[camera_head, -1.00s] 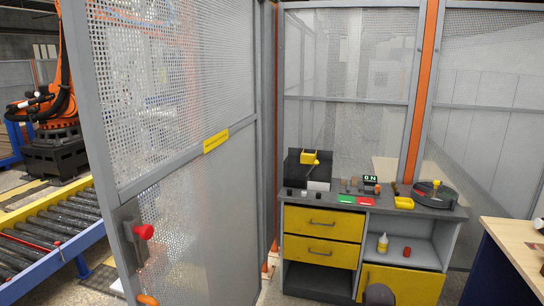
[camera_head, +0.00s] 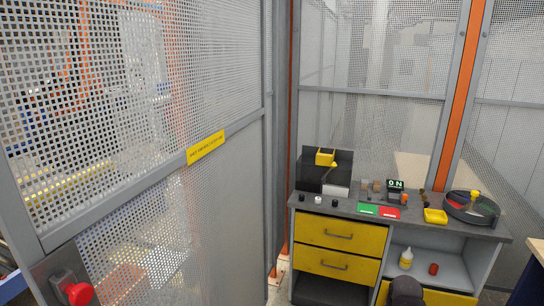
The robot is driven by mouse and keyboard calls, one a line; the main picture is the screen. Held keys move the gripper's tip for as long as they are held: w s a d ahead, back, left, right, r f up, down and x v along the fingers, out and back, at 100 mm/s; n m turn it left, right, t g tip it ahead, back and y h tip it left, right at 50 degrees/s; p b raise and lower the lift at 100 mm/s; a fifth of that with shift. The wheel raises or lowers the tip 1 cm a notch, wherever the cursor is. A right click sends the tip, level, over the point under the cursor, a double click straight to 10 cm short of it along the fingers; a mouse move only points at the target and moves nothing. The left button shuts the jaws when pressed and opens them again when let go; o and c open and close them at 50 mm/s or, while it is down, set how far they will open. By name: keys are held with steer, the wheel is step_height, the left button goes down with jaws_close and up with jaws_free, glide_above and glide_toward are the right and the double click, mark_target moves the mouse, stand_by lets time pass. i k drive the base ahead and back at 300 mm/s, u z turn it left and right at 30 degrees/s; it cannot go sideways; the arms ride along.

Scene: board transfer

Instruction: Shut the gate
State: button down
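The gate (camera_head: 224,178) is a grey-framed mesh panel filling the left of the view, with a yellow label (camera_head: 206,147) on its middle rail. It stands at an angle, its far side near the orange post and its near side towards me. A red knob (camera_head: 76,293) on a grey latch plate (camera_head: 52,278) shows at the lower left. The gate's outer edge is largely out of the picture, so I cannot tell how it meets its frame. My gripper is not in view.
A workbench (camera_head: 335,208) with yellow drawers (camera_head: 338,234) stands ahead to the right, bearing small items and an ON sign (camera_head: 395,184). Mesh fencing with an orange post (camera_head: 459,100) is behind it. A dark rounded shape (camera_head: 405,289) is at the bottom; a wooden tabletop (camera_head: 537,250) at right.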

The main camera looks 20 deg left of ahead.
mark_target(39, 253)
steer(key=u, duration=0.5)
steer(key=i, duration=1.3)
steer(key=u, duration=0.55)
